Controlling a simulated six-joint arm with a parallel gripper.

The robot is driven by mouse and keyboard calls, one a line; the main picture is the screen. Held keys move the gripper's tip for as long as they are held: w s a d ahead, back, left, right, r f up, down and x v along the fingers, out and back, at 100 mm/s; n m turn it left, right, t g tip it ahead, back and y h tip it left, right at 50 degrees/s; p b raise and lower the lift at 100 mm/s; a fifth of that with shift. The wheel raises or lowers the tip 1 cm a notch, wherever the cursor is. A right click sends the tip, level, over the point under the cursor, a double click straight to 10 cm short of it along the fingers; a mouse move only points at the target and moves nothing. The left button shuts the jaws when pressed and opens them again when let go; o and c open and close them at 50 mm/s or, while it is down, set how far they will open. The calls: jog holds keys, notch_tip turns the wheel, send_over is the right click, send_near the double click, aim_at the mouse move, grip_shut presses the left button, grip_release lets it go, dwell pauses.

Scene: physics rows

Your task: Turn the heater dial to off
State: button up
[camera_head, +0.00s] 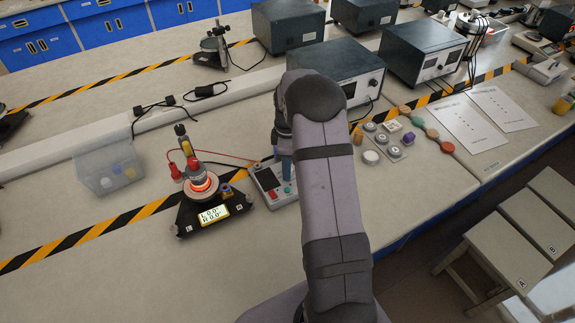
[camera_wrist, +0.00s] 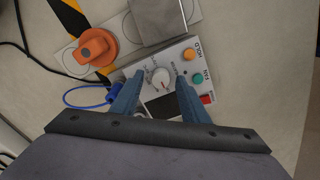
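The heater's control box (camera_wrist: 181,58) is light grey, with a white dial (camera_wrist: 161,77) bearing a red pointer mark. The box also shows in the head view (camera_head: 265,181), partly hidden by my arm. My gripper (camera_wrist: 158,82) has its two blue fingers apart, one on each side of the dial. I cannot tell whether either finger touches it. In the head view my gripper (camera_head: 286,168) is low over the box, with the dial hidden behind it. The heater (camera_head: 203,184) glows orange-red on a black triangular base.
Orange (camera_wrist: 189,54), green (camera_wrist: 198,78) and red buttons are right of the dial. A clear bin (camera_head: 97,174) and several round weights stand on the bench.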

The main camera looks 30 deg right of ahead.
jog(key=shift+r+b, duration=1.05)
jog(key=shift+r, duration=2.6)
jog(key=shift+s, duration=0.1)
jog(key=shift+s+a, duration=0.15)
jog(key=shift+a, duration=0.2)
jog(key=s+a+m, duration=0.5)
jog(key=s+a, duration=0.2)
jog(key=s, duration=0.4)
jog(key=s+a+m, duration=0.6)
jog(key=s+a, duration=0.2)
jog(key=s, duration=0.4)
jog(key=shift+s+f, duration=0.25)
jog(key=shift+f, duration=0.05)
jog(key=shift+o, duration=0.2)
jog(key=shift+a+f+m, duration=0.1)
jog(key=shift+m, duration=0.2)
